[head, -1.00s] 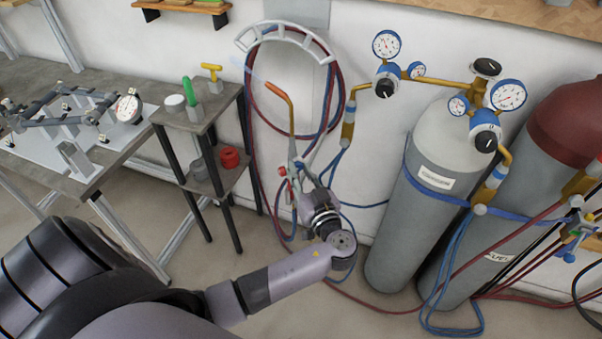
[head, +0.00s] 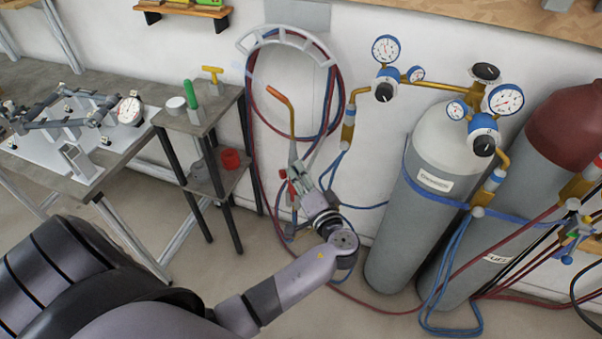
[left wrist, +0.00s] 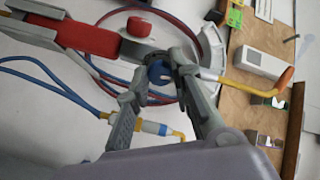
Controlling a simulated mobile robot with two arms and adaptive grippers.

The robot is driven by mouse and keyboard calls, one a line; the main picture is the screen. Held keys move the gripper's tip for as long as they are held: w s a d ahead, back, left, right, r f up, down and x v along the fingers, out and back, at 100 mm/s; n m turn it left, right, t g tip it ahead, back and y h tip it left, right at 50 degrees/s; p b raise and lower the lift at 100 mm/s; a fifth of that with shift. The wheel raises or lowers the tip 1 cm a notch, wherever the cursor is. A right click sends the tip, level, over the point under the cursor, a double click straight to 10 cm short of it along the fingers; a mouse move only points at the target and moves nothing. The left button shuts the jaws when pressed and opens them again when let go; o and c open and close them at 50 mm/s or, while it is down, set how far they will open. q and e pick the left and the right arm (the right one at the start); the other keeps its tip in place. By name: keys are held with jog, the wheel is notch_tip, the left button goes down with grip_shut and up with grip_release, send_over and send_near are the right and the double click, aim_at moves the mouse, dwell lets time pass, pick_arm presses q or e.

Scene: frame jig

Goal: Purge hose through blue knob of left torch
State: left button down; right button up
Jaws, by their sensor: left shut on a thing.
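The left torch (head: 281,97), with a brass tube and orange tip, stands upright in front of the wall, its tip bent up and left. In the left wrist view its tube (left wrist: 243,85) points right. My left gripper (head: 298,178) is at the torch's lower body. In the left wrist view its fingertips (left wrist: 163,66) are closed around the blue knob (left wrist: 158,71), which shows between them. A red knob (left wrist: 138,27) sits beside it on the torch, clear of the fingers. The knob is too small to make out in the head view. My right gripper is out of view.
Red and blue hoses (head: 252,110) hang coiled on a grey wall hanger (head: 284,36). Gas cylinders (head: 425,195) with gauges stand right. A small shelf stand (head: 222,180) and a workbench (head: 90,170) stand left.

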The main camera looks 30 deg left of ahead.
pick_arm(q)
jog(key=shift+m, duration=1)
jog(key=shift+p, duration=0.3)
jog(key=c, duration=1.4)
grip_release()
jog(key=shift+d, duration=0.1)
jog(key=v, duration=1.2)
